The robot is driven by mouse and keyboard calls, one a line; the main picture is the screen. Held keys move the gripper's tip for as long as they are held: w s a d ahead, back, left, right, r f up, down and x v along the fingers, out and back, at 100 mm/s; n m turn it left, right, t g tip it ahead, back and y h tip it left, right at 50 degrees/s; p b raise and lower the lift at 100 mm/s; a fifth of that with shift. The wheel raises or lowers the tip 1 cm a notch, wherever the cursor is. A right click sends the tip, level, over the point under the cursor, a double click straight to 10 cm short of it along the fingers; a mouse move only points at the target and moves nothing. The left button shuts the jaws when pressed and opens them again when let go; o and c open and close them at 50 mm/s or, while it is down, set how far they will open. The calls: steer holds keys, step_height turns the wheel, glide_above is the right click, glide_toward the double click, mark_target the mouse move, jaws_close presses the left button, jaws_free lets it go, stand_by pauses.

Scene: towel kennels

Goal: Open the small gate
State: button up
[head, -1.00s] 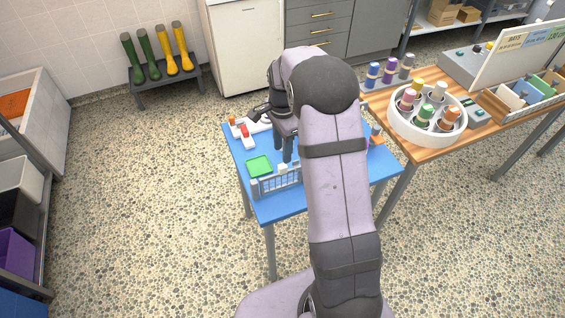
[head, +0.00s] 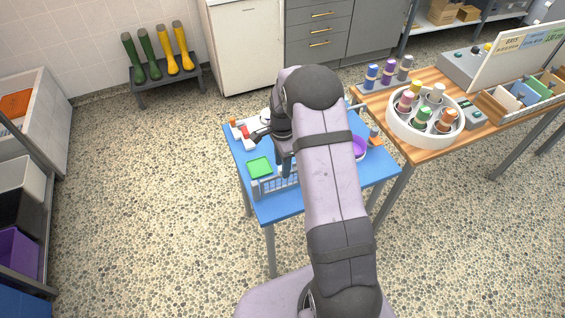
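The small gate (head: 274,183) is a grey barred panel standing along the front of the blue table (head: 282,208) in the head view. Its right part is hidden behind my arm, so I cannot tell whether it is open or shut. My gripper (head: 287,168) points down just behind the gate. Its fingers are small and partly hidden, so their opening does not show. I cannot tell whether it touches the gate.
A green square tray (head: 259,167) lies behind the gate's left end. A red and white item (head: 247,138) sits farther back. A purple bowl (head: 359,147) is right of my arm. A wooden table (head: 400,128) with a round white rack adjoins at the right.

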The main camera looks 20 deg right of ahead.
steer(key=shift+f, duration=0.3)
steer(key=shift+c, duration=0.2)
jaws_close()
